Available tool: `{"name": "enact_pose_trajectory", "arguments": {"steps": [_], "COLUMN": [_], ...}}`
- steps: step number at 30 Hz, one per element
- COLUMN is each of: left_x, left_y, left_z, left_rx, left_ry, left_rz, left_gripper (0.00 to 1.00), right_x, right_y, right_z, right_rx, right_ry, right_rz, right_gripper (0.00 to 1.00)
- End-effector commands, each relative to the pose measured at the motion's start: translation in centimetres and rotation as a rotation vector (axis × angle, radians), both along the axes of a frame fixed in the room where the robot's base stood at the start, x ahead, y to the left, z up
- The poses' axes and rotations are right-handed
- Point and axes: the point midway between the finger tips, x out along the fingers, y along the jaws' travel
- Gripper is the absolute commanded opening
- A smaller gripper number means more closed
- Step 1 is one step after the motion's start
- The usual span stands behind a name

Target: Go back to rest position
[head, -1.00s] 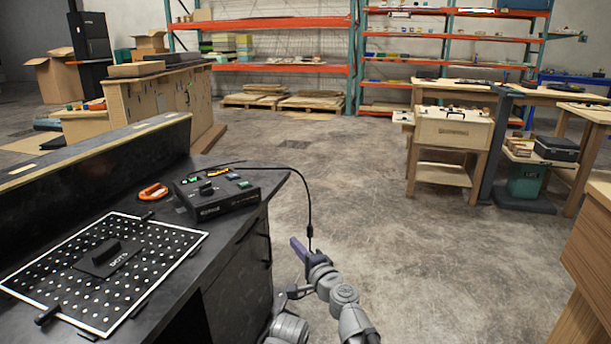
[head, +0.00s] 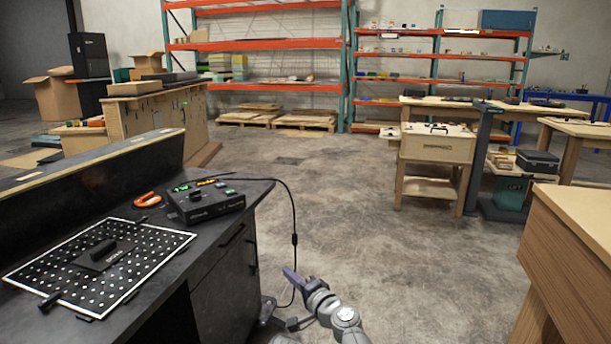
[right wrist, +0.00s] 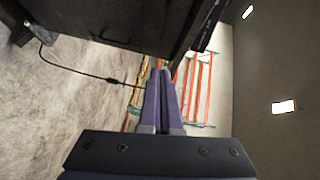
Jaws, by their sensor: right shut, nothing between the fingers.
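My right gripper (head: 291,277) is to the right of the black workbench in the head view, over open floor. In the right wrist view its two purple fingers (right wrist: 161,100) are together with nothing between them. The black LED console (head: 206,203), with small green lights and knobs on top, sits near the bench's right end. A black cable runs from behind it and hangs past the bench edge near my right gripper. My left gripper is not in view.
The black workbench (head: 215,235) stands at the left with a white-dotted black board (head: 140,253) and an orange ring-shaped tool (head: 147,200) on it. A wooden table (head: 575,220) stands at the right. Concrete floor (head: 340,190) is clear between them. Orange shelving stands at the back.

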Motion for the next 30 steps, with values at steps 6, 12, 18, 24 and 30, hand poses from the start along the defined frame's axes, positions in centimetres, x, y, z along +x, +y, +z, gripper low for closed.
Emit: {"name": "enact_pose_trajectory", "arguments": {"steps": [6,12,18,24,30], "left_x": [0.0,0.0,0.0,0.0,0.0], "left_y": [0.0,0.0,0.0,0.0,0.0], "left_z": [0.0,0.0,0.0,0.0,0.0], "left_rx": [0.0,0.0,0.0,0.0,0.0], "left_ry": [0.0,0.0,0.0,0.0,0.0], "left_rz": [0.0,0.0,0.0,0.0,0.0], "left_gripper": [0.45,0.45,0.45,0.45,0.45], "right_x": [-1.9,-4.9,-10.4,-15.5,-19.9], "right_y": [0.1,-1.1,-7.0,-14.4,-20.8], "right_z": [-2.5,-7.3,-14.9,-19.1,-20.4], "right_rx": [-0.186,-0.453,-0.85,-1.129,-1.31], "right_ry": [0.005,0.063,0.264,0.513,0.747], "right_rz": [0.11,0.257,0.446,0.55,0.597], "right_gripper": [0.0,0.0,0.0,0.0,0.0]}}
